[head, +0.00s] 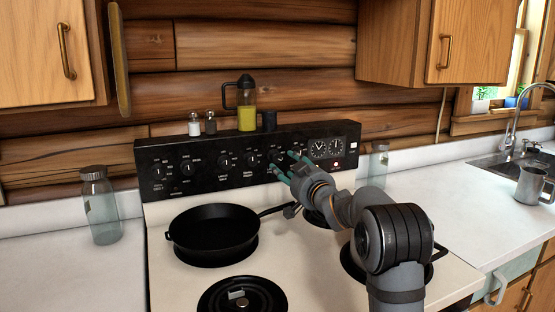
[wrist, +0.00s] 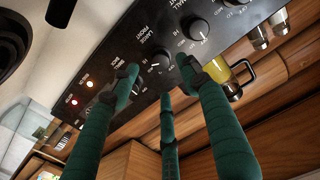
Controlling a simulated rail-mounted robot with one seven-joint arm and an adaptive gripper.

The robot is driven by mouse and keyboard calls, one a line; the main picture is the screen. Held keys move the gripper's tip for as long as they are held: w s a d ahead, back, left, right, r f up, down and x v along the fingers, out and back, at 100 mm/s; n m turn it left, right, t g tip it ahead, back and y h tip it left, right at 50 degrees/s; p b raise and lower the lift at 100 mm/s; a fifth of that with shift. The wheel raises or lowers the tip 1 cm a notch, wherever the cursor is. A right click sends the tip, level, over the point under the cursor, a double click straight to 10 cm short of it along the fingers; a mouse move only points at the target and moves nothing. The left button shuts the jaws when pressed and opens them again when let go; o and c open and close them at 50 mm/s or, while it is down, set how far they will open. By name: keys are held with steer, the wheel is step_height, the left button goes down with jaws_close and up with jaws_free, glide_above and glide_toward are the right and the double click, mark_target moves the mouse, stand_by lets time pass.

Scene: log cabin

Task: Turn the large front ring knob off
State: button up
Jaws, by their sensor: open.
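The control panel (head: 210,166) of the white stove is black with a row of round black knobs. In the wrist view, a knob (wrist: 162,60) beside the "LARGE FRONT" lettering sits between my fingertips, with a white mark on it. My gripper (wrist: 160,78) has teal fingers spread apart around this knob, with no clear contact. In the head view, my gripper (head: 288,166) is at the panel's right-middle part and hides part of the knob row there.
A black skillet (head: 212,230) sits on the left rear burner, its handle pointing toward my gripper. A yellow-filled jug (head: 246,110) and two shakers (head: 203,124) stand on the panel's top ledge. A glass jar (head: 100,205) stands on the left counter.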

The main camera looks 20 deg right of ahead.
mark_target(277, 160)
steer(key=w+p, duration=0.2)
steer(key=w, duration=0.5)
steer(key=shift+d, duration=0.15)
steer(key=shift+c, duration=1)
steer(key=shift+f, duration=0.1)
steer(key=c, duration=1)
steer(key=shift+o, duration=0.2)
